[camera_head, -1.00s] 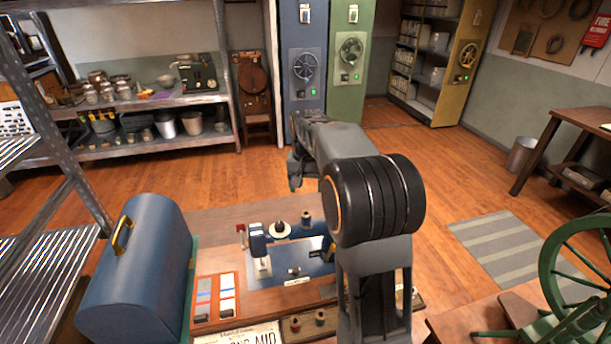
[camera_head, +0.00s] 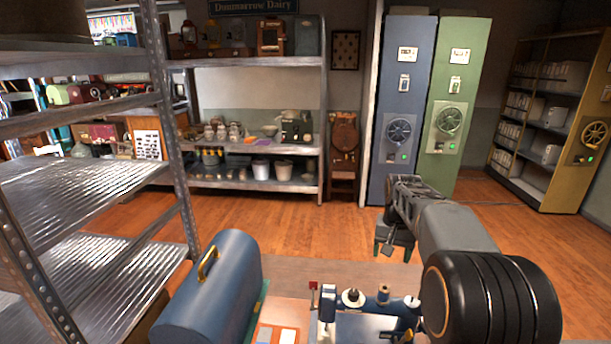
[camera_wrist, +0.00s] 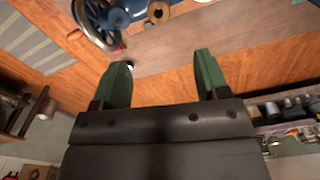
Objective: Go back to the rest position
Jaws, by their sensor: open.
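My gripper (camera_wrist: 162,80) shows in the wrist view with its two green fingers spread apart and nothing between them. Past the fingers lie a wooden tabletop and the orange wood floor. In the head view my gripper (camera_head: 394,245) hangs at the end of my raised arm, above and behind the workbench, apart from everything on it. Part of the gripper is hidden by my arm there.
A blue domed case (camera_head: 215,290) with a gold handle stands on the bench's left. Beside it is a blue machine with spools (camera_head: 352,298). A metal shelf (camera_head: 90,190) rises at left. Blue (camera_head: 403,120) and green (camera_head: 452,115) cabinets stand behind. Open floor lies between.

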